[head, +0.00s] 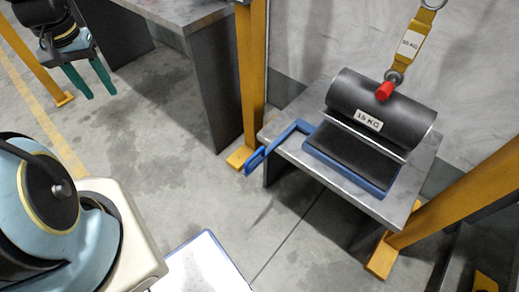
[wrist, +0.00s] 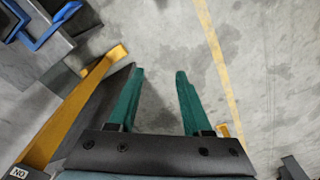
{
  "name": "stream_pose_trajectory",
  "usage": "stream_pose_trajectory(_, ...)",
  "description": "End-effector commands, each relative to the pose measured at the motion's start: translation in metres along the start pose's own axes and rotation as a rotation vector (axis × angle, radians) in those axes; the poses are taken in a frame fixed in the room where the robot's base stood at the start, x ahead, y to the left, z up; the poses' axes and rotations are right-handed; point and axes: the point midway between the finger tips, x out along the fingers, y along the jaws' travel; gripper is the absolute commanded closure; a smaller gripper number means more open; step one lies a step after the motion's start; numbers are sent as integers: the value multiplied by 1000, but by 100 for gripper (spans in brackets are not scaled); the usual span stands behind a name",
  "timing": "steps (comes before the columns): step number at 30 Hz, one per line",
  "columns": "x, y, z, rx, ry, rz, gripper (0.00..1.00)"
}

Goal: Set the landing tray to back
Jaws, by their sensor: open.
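The landing tray (head: 342,169) is a blue-edged tray with a dark pad, lying on a small grey table in the head view. A blue handle (head: 283,141) reaches from it past the table's left edge; blue bars, apparently this handle (wrist: 42,30), show at the upper left of the wrist view. A black barrel (head: 375,105) marked 15 KG is above the tray's back part; I cannot tell whether they touch. My gripper (head: 101,94) is far left of the tray, with green fingers apart and empty. The wrist view shows the open fingers (wrist: 158,72) over bare floor.
A yellow strap (head: 411,43) with a red-tipped hook rises above the barrel. Yellow posts (head: 251,70) (head: 455,200) flank the small table (head: 400,212). A larger grey table (head: 212,85) stands between my gripper and the left post. Open concrete floor lies in front.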

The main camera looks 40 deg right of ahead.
Motion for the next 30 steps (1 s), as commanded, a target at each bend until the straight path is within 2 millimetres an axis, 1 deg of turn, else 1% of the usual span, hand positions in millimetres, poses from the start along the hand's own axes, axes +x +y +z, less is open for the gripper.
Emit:
stream_pose_trajectory(1, 28, 29, -13, 109, -25, 15, 51)
stream_pose_trajectory(2, 40, 45, -20, 166, -35, 23, 51)
stream_pose_trajectory(3, 55, 67, -27, 243, -46, 35, 51)
stream_pose_trajectory(4, 68, 84, -31, 298, -56, 45, 51)
stream_pose_trajectory(5, 80, 102, -35, 355, -65, 55, 51)
stream_pose_trajectory(6, 97, 127, -37, 428, -76, 71, 51)
stream_pose_trajectory(7, 109, 146, -38, 483, -85, 83, 51)
stream_pose_trajectory(8, 122, 165, -37, 535, -93, 96, 51)
stream_pose_trajectory(9, 138, 190, -35, 602, -104, 114, 51)
stream_pose_trajectory(11, 161, 225, -28, 694, -119, 141, 51)
stream_pose_trajectory(12, 174, 246, -22, 748, -127, 157, 51)
stream_pose_trajectory(15, 201, 288, -7, 851, -144, 193, 51)
stream_pose_trajectory(18, 217, 313, 5, 913, -155, 217, 51)
stream_pose_trajectory(21, 224, 325, 11, 943, -159, 229, 51)
stream_pose_trajectory(26, 238, 328, 16, 947, -163, 230, 51)
stream_pose_trajectory(30, 261, 331, 22, 947, -163, 230, 51)
